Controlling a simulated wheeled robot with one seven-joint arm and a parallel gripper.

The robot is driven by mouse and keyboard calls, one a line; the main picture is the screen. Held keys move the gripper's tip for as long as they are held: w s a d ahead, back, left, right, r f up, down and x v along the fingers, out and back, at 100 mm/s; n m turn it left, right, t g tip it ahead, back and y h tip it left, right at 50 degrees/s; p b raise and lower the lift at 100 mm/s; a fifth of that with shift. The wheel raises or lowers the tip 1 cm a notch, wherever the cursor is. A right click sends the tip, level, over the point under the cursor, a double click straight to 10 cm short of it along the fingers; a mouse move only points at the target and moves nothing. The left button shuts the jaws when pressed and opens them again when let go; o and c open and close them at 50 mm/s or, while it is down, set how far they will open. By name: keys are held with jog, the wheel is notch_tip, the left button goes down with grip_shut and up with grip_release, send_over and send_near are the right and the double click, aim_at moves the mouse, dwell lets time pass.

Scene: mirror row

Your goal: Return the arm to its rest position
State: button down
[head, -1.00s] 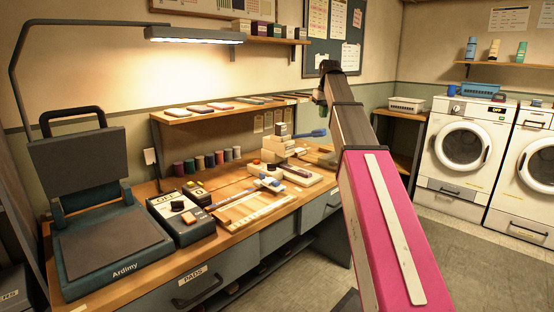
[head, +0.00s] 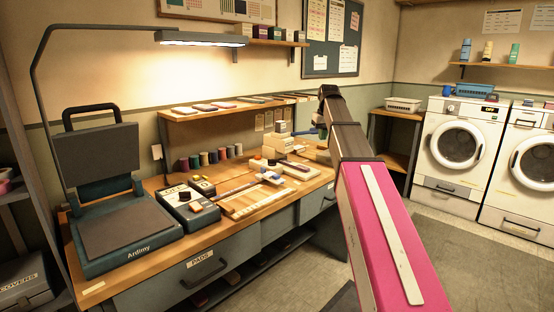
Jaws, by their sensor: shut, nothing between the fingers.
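My arm, with a pink link (head: 385,235) and a dark forearm (head: 345,130), reaches up from the lower right, out past the right end of the workbench. My gripper (head: 321,131) is at the far end of the arm, small and dark, pointing down and partly hidden by the wrist. It is shut and empty. It appears in front of the bench's right end; its exact distance from the bench cannot be told.
The workbench (head: 120,278) holds a heat press (head: 130,235), a control box (head: 188,210), thread spools (head: 211,158) and a small machine (head: 277,150). Washing machines (head: 455,150) stand right. Floor (head: 440,270) is open there.

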jog(key=s+f, duration=0.3)
jog(key=f, duration=0.5)
jog(key=s+f, duration=0.3)
jog(key=f, duration=0.5)
jog(key=s+f+m+g, duration=0.2)
jog(key=s+f, duration=2.2)
jog(key=f, duration=0.4)
jog(key=shift+s+f+m+h, duration=0.15)
jog(key=shift+s+m+h, duration=0.15)
